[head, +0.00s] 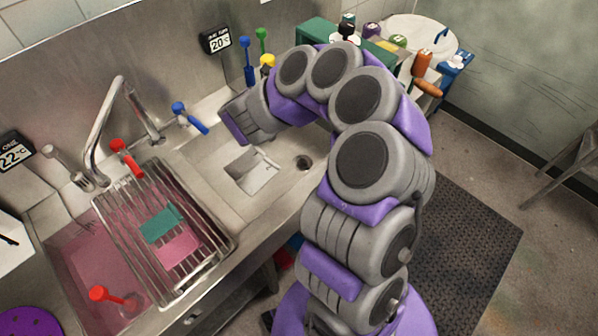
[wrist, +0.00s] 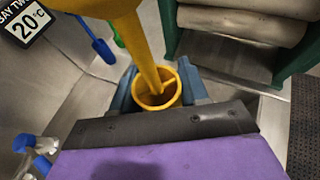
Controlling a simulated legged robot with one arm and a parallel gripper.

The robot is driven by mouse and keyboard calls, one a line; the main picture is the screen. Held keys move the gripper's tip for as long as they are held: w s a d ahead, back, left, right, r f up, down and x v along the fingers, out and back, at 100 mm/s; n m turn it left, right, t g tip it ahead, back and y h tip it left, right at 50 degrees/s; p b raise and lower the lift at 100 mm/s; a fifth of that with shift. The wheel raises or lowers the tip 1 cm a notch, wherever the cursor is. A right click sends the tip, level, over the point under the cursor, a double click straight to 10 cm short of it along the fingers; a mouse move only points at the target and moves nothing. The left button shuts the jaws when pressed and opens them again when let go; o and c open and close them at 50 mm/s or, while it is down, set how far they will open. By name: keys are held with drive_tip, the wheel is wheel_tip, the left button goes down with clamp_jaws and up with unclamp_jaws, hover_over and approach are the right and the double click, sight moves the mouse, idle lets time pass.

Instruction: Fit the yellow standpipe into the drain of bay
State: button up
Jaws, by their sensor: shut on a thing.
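The yellow standpipe (wrist: 146,58) crosses the wrist view from the top to an open, ribbed round end between the blue-grey fingers of my gripper (wrist: 157,90), which is shut on it. In the head view only a small yellow part of the standpipe (head: 267,60) shows behind my wrist, and my fingertips are hidden there. The bay two sign (head: 216,40) reads 20 °C and stands at the back wall. The dark round drain (head: 303,162) is in the empty right basin, right of and below the standpipe in the picture, and looks uncovered.
Blue (head: 247,62) and green (head: 262,42) standpipes stand behind my wrist. A blue-handled tap (head: 188,117) and steel faucet (head: 112,120) are left. A rack (head: 132,242) with cloths spans the pink-filled left basin (head: 75,250), which holds a red standpipe (head: 108,296). A green crate (head: 318,32) is behind.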

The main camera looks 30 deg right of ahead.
drive_tip(key=s+d+f+m+g+h+b, duration=0.1)
drive_tip(key=s+d+f+m+g+h, duration=0.15)
drive_tip(key=d+f+m+g, duration=0.5)
drive_tip(key=s+d+f+m+g+h+b, duration=0.1)
drive_tip(key=s+f+m+g+b, duration=0.1)
drive_tip(key=f, duration=1.3)
drive_tip(key=shift+s+b, duration=0.45)
drive_tip(key=shift+s, duration=0.05)
wheel_tip(320, 180, down, 3)
drive_tip(key=shift+s+a+g+h+b, duration=0.15)
drive_tip(key=shift+g+h+b, duration=0.1)
drive_tip(key=shift+b, duration=0.15)
clamp_jaws()
drive_tip(key=shift+d+f, duration=0.2)
drive_tip(key=shift+f, duration=0.15)
drive_tip(key=shift+d+f, duration=0.2)
drive_tip(key=shift+d, duration=0.15)
drive_tip(key=o, duration=0.6)
unclamp_jaws()
drive_tip(key=o, duration=0.5)
drive_tip(key=shift+a+r, duration=0.2)
drive_tip(key=shift+a, duration=0.3)
drive_tip(key=shift+d, duration=0.35)
drive_tip(key=p+v, duration=0.2)
drive_tip(key=v, duration=1)
drive_tip(key=shift+r, duration=0.1)
